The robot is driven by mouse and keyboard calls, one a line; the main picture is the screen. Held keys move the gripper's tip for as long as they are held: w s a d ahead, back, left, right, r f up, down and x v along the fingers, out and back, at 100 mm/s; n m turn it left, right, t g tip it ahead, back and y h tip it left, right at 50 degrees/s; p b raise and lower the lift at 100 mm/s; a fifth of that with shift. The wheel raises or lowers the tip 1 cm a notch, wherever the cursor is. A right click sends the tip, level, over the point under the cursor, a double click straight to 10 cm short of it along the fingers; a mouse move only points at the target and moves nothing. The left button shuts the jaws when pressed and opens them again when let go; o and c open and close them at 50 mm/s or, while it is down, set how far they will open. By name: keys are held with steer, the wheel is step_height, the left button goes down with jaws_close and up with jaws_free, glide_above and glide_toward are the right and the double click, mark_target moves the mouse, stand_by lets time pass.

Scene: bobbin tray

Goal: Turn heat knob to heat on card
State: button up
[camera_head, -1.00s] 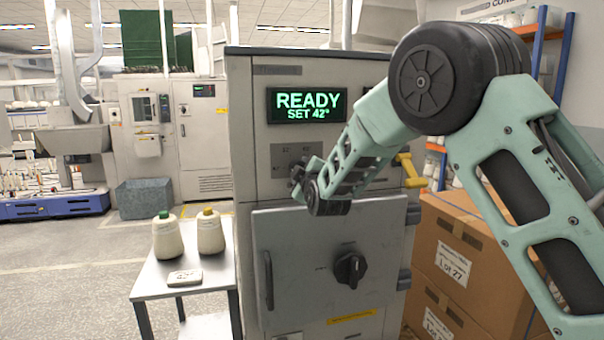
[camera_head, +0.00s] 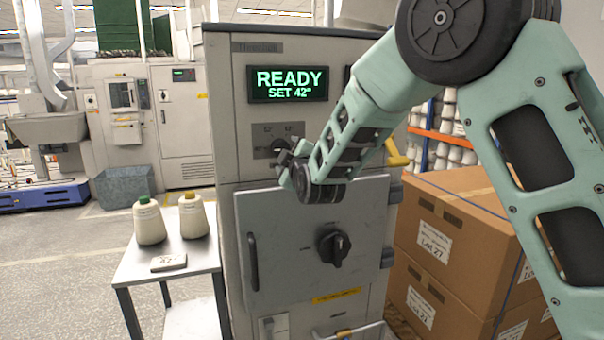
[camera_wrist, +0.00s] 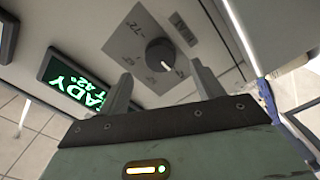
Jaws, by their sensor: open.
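The heat knob (camera_wrist: 160,54) is a dark round dial with a white pointer mark, on a grey plate with number labels, one looking like 72. In the head view my gripper (camera_head: 287,164) is in front of that plate (camera_head: 264,129) and hides most of the knob. My gripper (camera_wrist: 162,85) is open, and the knob shows beyond the gap between its fingers, apparently not touched. The green display (camera_head: 288,84) reads READY, SET 42°. A small pale card (camera_head: 168,262) lies on the side table; its writing is too small to read surely.
The grey cabinet's door has a large black knob (camera_head: 334,247) and a bar handle (camera_head: 252,262). Two cream yarn cones (camera_head: 149,222) stand on the side table (camera_head: 137,273). Cardboard boxes (camera_head: 455,235) are stacked at the right. Open floor lies at the left.

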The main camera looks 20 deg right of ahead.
steer(key=s+b, duration=0.2)
steer(key=s, duration=1)
steer(key=shift+s, duration=0.1)
